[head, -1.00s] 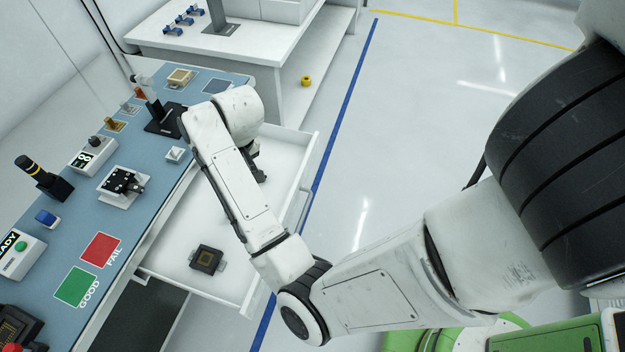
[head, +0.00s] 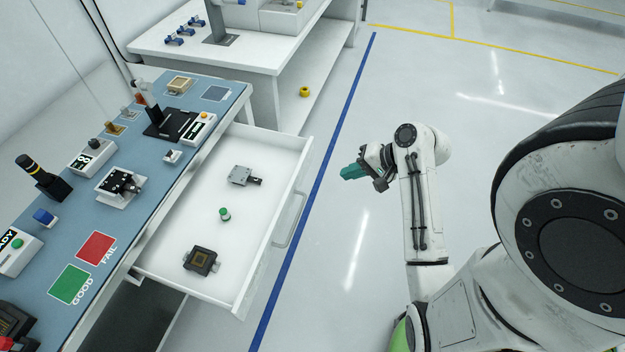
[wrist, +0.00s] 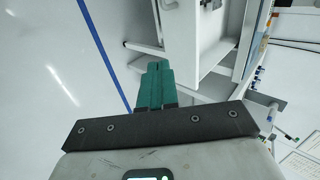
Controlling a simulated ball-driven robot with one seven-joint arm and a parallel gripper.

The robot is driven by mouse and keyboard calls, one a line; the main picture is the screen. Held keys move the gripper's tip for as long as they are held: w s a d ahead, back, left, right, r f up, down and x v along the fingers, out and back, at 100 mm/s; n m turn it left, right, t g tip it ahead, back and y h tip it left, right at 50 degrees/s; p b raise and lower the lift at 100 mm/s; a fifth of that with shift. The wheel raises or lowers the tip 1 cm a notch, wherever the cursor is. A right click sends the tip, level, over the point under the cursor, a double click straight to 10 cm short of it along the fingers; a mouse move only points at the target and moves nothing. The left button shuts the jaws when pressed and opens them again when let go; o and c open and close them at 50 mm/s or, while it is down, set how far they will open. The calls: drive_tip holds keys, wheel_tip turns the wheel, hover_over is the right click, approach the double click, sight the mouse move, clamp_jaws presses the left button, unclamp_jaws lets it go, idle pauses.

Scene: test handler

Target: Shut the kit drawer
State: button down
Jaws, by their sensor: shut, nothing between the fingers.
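The kit drawer (head: 258,205) is pulled out from under the blue-topped bench. Its white front and bar handle (head: 290,219) face right, towards the open floor. Inside it lie a grey metal part (head: 241,176), a small green-capped piece (head: 224,214) and a dark square socket (head: 201,260). My gripper (head: 350,172) is outside the drawer, to the right of its front and apart from the handle. Its teal fingers point left. In the wrist view the fingers (wrist: 156,68) are together and empty, with white furniture beyond them that seems to include the drawer.
A white side table (head: 270,52) stands behind. The floor by the blue line (head: 328,165) is clear.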

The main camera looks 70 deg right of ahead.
sight(228, 166)
drive_tip(key=x, duration=0.4)
drive_tip(key=w+r+x, duration=0.1)
drive_tip(key=x, duration=0.6)
drive_tip(key=shift+w+a+p, duration=0.15)
drive_tip(key=shift+w+p, duration=0.25)
drive_tip(key=shift+w, duration=0.05)
drive_tip(key=shift+w+f, duration=0.1)
drive_tip(key=shift+w, duration=0.45)
drive_tip(key=w+b, duration=0.1)
drive_tip(key=w, duration=0.8)
drive_tip(key=w+b, duration=0.2)
drive_tip(key=w, duration=0.6)
drive_tip(key=w+a+b, duration=0.1)
drive_tip(key=w, duration=0.8)
drive_tip(key=shift+w, duration=0.3)
drive_tip(key=shift+s, duration=0.1)
